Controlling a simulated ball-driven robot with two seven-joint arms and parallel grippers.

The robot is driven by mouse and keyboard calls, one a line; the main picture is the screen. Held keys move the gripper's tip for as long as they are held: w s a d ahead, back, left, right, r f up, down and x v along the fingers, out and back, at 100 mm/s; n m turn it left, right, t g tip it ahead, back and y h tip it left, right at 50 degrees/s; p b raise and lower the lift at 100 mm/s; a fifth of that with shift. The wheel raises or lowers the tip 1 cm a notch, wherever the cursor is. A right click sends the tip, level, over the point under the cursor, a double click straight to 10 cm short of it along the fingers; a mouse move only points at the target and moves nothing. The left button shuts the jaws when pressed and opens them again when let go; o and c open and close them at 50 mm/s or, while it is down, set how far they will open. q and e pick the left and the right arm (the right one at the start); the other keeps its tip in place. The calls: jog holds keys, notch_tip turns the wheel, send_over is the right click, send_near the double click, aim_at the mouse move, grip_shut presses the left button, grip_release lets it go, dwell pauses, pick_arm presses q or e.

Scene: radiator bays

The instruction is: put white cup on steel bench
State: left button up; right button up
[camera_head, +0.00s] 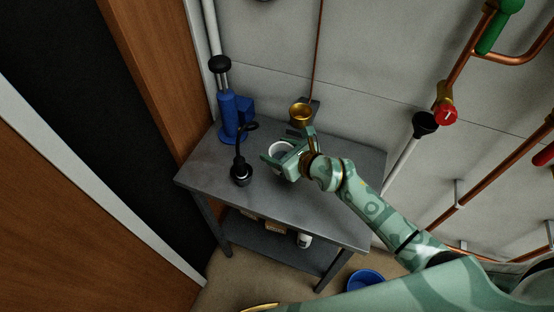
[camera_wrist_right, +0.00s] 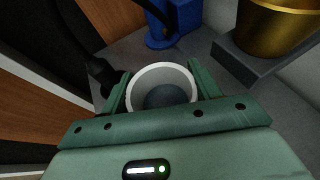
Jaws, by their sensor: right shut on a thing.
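The white cup (camera_wrist_right: 163,71) is upright between the two fingers of my right gripper (camera_wrist_right: 160,88), which is shut on it. In the head view the cup (camera_head: 276,148) shows only in part, behind the right gripper (camera_head: 280,158). The steel bench (camera_head: 315,205) is a grey table against the wall, and the cup is over its top near the middle. I cannot tell whether the cup's base touches the bench top. My left gripper is not in view.
A blue device (camera_head: 232,117) stands at the bench's back left, with a black lamp-like object (camera_head: 241,172) in front of it. A brass cup-shaped part (camera_head: 300,113) stands behind the gripper. Copper pipes (camera_head: 454,72) run along the right wall. The bench's front right is clear.

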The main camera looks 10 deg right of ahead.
aim_at(275, 157)
jog(key=f, duration=0.1)
jog(key=f+b, duration=0.2)
jog(key=f, duration=0.1)
jog(key=shift+w+a, duration=0.15)
jog(key=shift+w, duration=0.1)
jog(key=shift+r, duration=0.15)
jog(key=o, duration=1)
